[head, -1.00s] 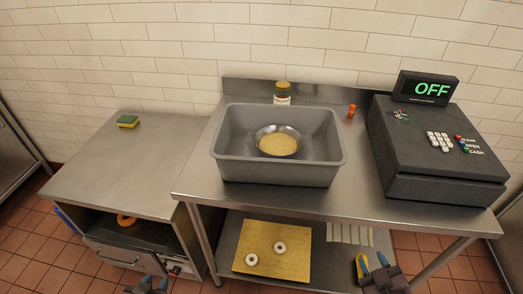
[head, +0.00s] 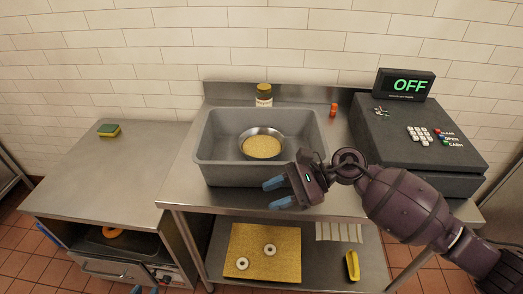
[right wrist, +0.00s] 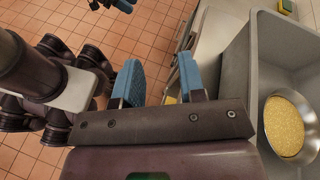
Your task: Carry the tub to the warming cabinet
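The grey tub (head: 225,172) stands on the steel table and holds a metal bowl of yellow grains (head: 262,147). Its side and the bowl also show in the right wrist view (right wrist: 254,90). My right gripper (head: 272,193) is at the tub's front right, fingers pointing left, open and empty; its blue fingers are apart in the right wrist view (right wrist: 160,85). My left gripper (head: 146,290) barely shows at the bottom edge, its blue tips apart, well below the tub. The low steel cabinet (head: 105,190) at left, with an open compartment, may be the warming cabinet.
A sponge (head: 109,130) lies on the mostly clear left cabinet top. A jar (head: 264,97) and a small orange bottle (head: 333,109) stand behind the tub. The cash register (head: 425,140) is at right. The lower shelf holds a yellow board (head: 262,255) with bagels and a yellow object (head: 352,266).

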